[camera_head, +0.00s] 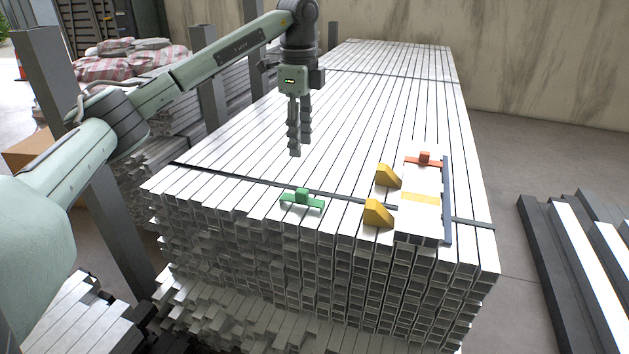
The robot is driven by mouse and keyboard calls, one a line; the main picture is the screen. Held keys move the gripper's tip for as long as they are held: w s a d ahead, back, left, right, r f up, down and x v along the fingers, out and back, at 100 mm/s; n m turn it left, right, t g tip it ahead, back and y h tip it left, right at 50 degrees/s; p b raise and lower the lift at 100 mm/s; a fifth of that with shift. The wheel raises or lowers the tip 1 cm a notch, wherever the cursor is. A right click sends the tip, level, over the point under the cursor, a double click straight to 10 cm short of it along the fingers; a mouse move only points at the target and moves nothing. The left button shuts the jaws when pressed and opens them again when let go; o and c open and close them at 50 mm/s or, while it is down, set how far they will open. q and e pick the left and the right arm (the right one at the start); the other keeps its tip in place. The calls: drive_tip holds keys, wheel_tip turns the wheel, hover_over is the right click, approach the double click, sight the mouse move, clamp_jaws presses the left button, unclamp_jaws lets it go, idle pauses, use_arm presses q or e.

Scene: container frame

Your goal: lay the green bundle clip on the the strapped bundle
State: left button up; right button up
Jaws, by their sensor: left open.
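The green bundle clip (302,199) lies on top of the large stack of pale square tubes (250,140), near its front edge and beside the dark strap. A small white bundle (420,182) with a yellow band (420,198) lies on the stack to the clip's right. A red clip (424,160) sits across the far part of this bundle. My left gripper (300,147) points down above the stack, behind the green clip and apart from it. Its fingers are open with nothing between them. My right gripper is not in view.
Two yellow wedges (387,176) (378,213) stand left of the small bundle, and a dark blue rail (447,200) runs along its right side. Grey posts (60,85) stand left of the stack. Dark and white beams (580,240) lie at right. The stack's top farther back is clear.

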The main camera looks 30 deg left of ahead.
use_arm(q)
drive_tip(key=s+d+f+m+h, duration=0.1)
drive_tip(key=d+f+m+h, duration=0.15)
drive_tip(key=d, duration=0.75)
drive_tip(key=s+d+f+m+h, duration=0.1)
drive_tip(key=d+f+m+h, duration=0.2)
drive_tip(key=d, duration=0.7)
drive_tip(key=s+d+f+m+h, duration=0.1)
drive_tip(key=d+m+h, duration=0.3)
drive_tip(key=d, duration=0.6)
drive_tip(key=s+d+r+n+t+h, duration=0.2)
drive_tip(key=s+d+r+t+h, duration=0.35)
drive_tip(key=d+r+h, duration=0.6)
drive_tip(key=w+a+f+n+t+y, duration=0.2)
drive_tip(key=a+f+n+t+y, duration=0.2)
drive_tip(key=a+n+t+y, duration=0.95)
drive_tip(key=s+a+f+n+g+y, duration=0.2)
drive_tip(key=s+f, duration=0.3)
drive_tip(key=f, duration=0.3)
drive_tip(key=s+a+f+n+g+y, duration=0.3)
drive_tip(key=s+a+f+n+g, duration=0.1)
drive_tip(key=f, duration=0.5)
drive_tip(key=shift+s+a+f+g, duration=0.2)
drive_tip(key=shift+s+g, duration=0.3)
drive_tip(key=shift+s, duration=0.7)
